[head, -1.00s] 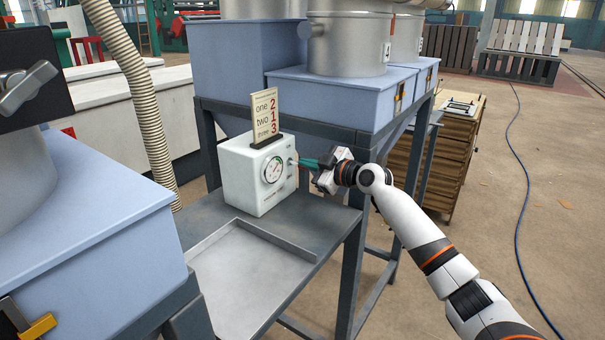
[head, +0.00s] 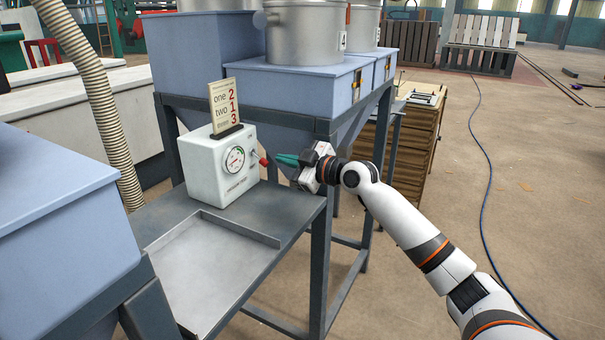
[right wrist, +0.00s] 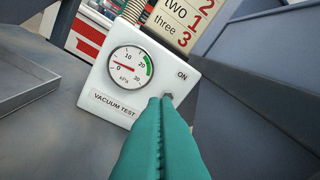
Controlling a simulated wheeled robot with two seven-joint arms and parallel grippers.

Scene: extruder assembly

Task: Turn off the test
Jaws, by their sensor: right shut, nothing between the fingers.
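The white vacuum test box (head: 205,178) stands on the grey metal table, with a round gauge (head: 235,160) on its front. It also shows in the right wrist view (right wrist: 95,85), with the gauge (right wrist: 130,68), the "VACUUM TEST" label and the word "ON". A red-tipped switch lever (head: 263,161) sticks out of the box's right part. My right gripper (head: 277,158) is shut and empty, its green fingertips just right of the lever with a small gap. In the right wrist view a dark switch part (right wrist: 168,97) shows at the fingertips, which hide the rest. My left gripper is not in view.
A sign (head: 225,105) with "one", "two", "three" stands on top of the box. A shallow metal tray (head: 190,275) lies in front of it. Blue hoppers (head: 310,90) on a dark frame stand behind. Open floor lies to the right.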

